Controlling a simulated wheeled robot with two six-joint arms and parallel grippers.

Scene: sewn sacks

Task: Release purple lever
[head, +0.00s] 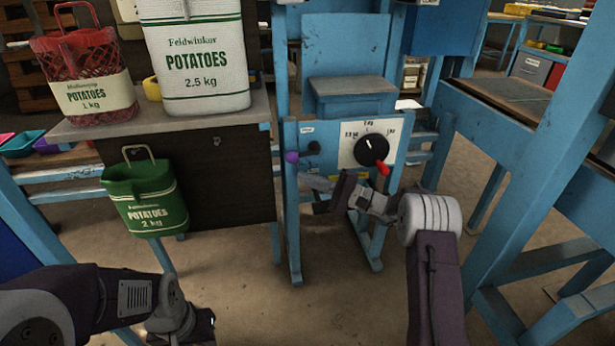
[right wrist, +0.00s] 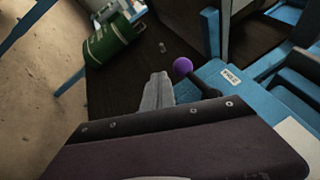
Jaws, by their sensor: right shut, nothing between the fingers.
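The purple lever knob (head: 292,157) sits on a dark stem at the left of the blue machine's front panel. It also shows in the right wrist view (right wrist: 183,66), just right of my fingertips. My right gripper (head: 308,182) is shut and empty, its fingers pointing left just below the lever. In the right wrist view the closed fingers (right wrist: 158,85) stand beside the knob with a small gap; exact depth is hard to tell. My left arm enters at the lower left of the head view, but its gripper fingers are not visible.
A dial (head: 371,150) with a red-tipped pointer is right of the lever. A white potato sack (head: 195,55) and a red net sack (head: 85,75) stand on the bench (head: 175,125). A green sack (head: 145,197) hangs at its front. Blue frames stand at right.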

